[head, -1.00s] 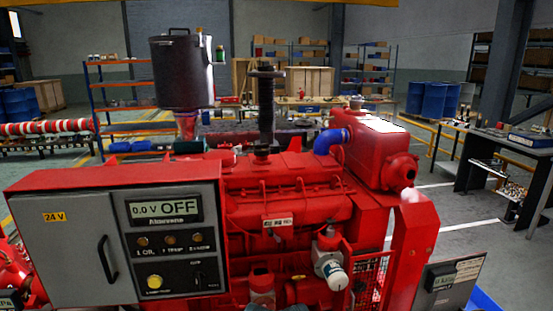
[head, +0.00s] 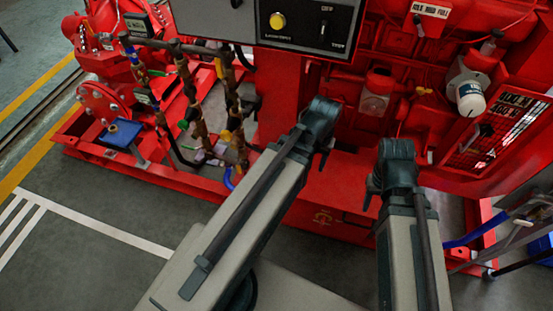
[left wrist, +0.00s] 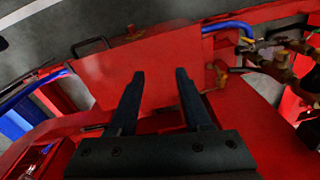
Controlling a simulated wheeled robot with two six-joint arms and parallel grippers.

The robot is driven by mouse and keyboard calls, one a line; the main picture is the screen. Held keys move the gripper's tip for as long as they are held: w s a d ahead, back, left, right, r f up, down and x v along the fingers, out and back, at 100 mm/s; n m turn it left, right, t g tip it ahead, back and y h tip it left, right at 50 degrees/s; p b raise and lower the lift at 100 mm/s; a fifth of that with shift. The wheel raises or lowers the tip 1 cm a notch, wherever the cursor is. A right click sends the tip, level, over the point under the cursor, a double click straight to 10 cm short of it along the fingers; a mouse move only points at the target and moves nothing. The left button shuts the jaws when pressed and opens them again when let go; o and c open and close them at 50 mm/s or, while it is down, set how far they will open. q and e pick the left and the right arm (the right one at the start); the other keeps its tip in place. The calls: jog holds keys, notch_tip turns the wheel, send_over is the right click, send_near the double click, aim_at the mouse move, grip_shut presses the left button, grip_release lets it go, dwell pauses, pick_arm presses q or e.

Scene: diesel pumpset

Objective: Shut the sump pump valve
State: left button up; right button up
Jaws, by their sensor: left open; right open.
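Brass pipework with several small valves (head: 200,125) stands at the left of the red engine in the head view, with green, yellow and blue parts on it. I cannot tell which one is the sump pump valve. Brass fittings (left wrist: 280,62) also show at the upper right of the left wrist view. My left gripper (head: 326,150) is to the right of this pipework, in front of the engine base. In the left wrist view its fingers (left wrist: 160,74) are apart and empty over a red surface. My right gripper (head: 370,190) is open, further right, its fingers partly hidden.
The red base frame (head: 330,222) runs along the front of the engine. The grey control panel (head: 300,22) hangs above. A white filter (head: 470,98) and a mesh guard (head: 495,135) are at the right. The floor (head: 90,225) at the left is clear.

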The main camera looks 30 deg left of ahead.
pick_arm(q)
jog(key=w+a+f+n+b, duration=0.1)
jog(key=w+a+f+n, duration=0.1)
jog(key=w+a+n, duration=0.4)
jog(key=w+a+f+n+b, duration=0.2)
jog(key=w+a+n, duration=0.4)
jog(key=a+n, duration=0.5)
jog(key=shift+w+a+f, duration=0.15)
jog(key=shift+a+f, duration=0.55)
jog(key=shift+a, duration=0.4)
pick_arm(e)
notch_tip(320, 180, down, 5)
jog(key=shift+f, duration=0.15)
pick_arm(q)
jog(key=shift+b, duration=0.35)
pick_arm(e)
jog(key=shift+f, duration=0.1)
pick_arm(q)
notch_tip(320, 180, down, 14)
jog(key=b, duration=1.3)
jog(key=shift+r+b, duration=0.1)
jog(key=shift+b, duration=0.25)
pick_arm(e)
notch_tip(320, 180, down, 14)
jog(key=shift+r, duration=0.2)
jog(key=shift+d, duration=0.1)
pick_arm(q)
grip_shut()
